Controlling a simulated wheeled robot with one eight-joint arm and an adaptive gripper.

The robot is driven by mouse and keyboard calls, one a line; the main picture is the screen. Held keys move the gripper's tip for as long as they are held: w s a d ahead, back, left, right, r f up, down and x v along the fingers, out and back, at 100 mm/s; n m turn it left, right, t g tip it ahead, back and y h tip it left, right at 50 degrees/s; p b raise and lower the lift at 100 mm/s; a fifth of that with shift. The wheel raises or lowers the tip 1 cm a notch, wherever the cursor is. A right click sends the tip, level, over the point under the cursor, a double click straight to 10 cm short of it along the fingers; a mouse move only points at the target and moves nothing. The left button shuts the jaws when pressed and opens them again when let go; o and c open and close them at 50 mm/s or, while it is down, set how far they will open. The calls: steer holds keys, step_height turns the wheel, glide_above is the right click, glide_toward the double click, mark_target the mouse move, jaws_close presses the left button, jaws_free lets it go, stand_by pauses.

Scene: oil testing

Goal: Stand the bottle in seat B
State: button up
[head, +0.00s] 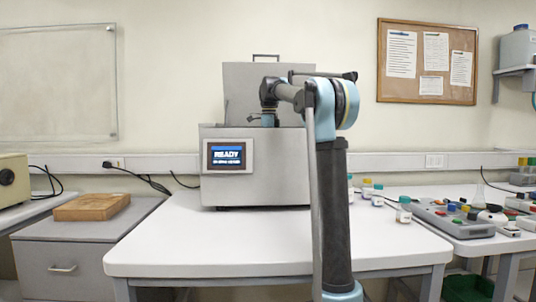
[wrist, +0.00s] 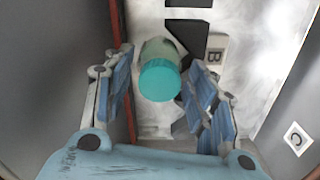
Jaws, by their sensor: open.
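The bottle (wrist: 158,49), pale with a teal cap (wrist: 160,80), is inside the grey machine, beside the plate marked B (wrist: 214,56). My gripper (wrist: 160,92) is open around it in the wrist view, with blue-padded fingers left and right of the cap and a gap on both sides. The bottle's base is hidden, so I cannot tell how fully it sits in the seat. In the head view my gripper (head: 267,119) reaches down into the open-lidded machine (head: 222,188), and its front wall hides the bottle.
A plate marked C (wrist: 296,138) is at the right in the wrist view. The machine's screen (head: 226,156) reads READY. Several capped bottles, one in front (head: 404,212), stand on the white table (head: 190,250) right of my arm. The table's front left is clear.

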step_height(320, 180, up, 12)
stand_by(0.6)
stand_by(0.4)
